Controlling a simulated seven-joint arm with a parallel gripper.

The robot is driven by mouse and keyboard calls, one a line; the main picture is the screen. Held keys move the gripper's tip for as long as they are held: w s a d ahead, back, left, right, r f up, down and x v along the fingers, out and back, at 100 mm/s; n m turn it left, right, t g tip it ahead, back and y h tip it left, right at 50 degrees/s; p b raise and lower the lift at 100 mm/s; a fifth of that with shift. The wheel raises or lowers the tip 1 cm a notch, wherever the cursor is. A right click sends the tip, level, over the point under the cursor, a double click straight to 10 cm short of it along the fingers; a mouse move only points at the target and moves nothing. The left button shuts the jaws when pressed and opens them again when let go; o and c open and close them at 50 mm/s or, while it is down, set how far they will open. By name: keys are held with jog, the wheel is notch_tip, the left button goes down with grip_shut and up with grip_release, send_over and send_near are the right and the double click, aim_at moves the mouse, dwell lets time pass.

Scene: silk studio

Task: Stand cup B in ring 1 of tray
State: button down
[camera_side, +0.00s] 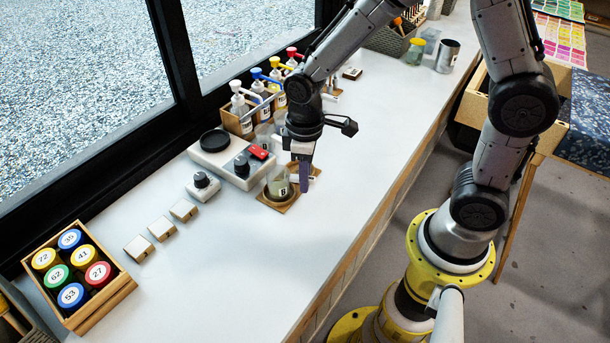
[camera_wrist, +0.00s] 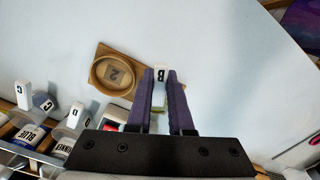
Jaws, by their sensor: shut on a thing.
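Cup B (camera_side: 277,181) is a clear cup with a "B" label, at the wooden tray (camera_side: 289,206) in the side view. My gripper (camera_side: 305,184) is at the cup's right side. In the wrist view my gripper (camera_wrist: 160,76) is shut on the white handle tab of cup B (camera_wrist: 161,74). The tray (camera_wrist: 101,51) shows one round ring marked 2 (camera_wrist: 115,73), which is empty. Ring 1 is not visible; my fingers and the cup cover that side. I cannot tell whether the cup's base touches the tray.
A white device with a black plate (camera_side: 214,141) and a small knobbed unit (camera_side: 203,186) stand left of the tray. A crate of pump bottles (camera_side: 238,122) is behind. Small blocks (camera_side: 162,229) and a jar box (camera_side: 127,283) are at front left. The counter's right front is clear.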

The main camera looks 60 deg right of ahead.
jog(key=shift+f, duration=0.35)
dwell(0.3)
jog(key=c, duration=0.7)
grip_release()
jog(key=shift+c, duration=0.2)
notch_tip(320, 180, up, 14)
jog(key=shift+f, duration=0.1)
